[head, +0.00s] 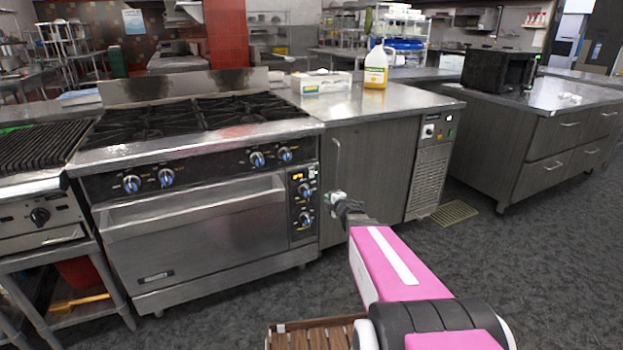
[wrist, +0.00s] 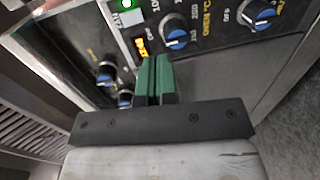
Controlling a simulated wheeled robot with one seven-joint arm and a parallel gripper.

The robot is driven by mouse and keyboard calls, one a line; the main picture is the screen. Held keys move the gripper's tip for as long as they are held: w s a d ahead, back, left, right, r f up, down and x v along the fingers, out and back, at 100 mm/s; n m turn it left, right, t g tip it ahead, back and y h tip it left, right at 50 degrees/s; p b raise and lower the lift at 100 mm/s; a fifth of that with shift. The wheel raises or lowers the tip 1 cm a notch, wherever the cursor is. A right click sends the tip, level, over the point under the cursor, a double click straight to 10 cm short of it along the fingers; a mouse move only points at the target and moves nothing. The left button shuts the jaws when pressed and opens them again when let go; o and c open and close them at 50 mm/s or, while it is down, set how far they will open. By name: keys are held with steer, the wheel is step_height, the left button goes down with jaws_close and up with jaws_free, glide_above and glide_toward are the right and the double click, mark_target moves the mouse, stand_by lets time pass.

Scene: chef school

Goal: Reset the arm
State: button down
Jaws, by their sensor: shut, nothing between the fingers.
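My pink arm (head: 390,262) reaches from the lower right of the head view toward the front of the stove (head: 200,180). My gripper (head: 335,198) is at its far end, close to the right side of the stove's knob panel. In the wrist view my gripper (wrist: 155,62) shows two green fingers pressed together with nothing between them. The oven knobs (wrist: 174,28) lie just beyond the fingertips in that view. I cannot tell whether the fingertips touch the panel.
A grey cabinet (head: 372,165) with a vertical handle stands right of the stove. A yellow jug (head: 376,68) and a white box (head: 321,82) stand on its counter. A drawer unit (head: 550,140) is at the right. The dark floor (head: 480,270) at lower right is clear.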

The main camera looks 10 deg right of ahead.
steer(key=s+d+f+m+g+h, duration=0.5)
steer(key=s+m+g+h, duration=0.3)
steer(key=m, duration=0.6)
steer(key=s+a+f+m+g+y, duration=0.1)
steer(key=s+a+m+g, duration=0.2)
steer(key=s, duration=0.6)
steer(key=s+a+f+m+g+y, duration=0.1)
steer(key=s+a+m+g, duration=0.3)
steer(key=s, duration=0.4)
steer(key=shift+s+a+f+g+y, duration=0.4)
steer(key=shift+g+y, duration=0.1)
steer(key=shift+y, duration=0.2)
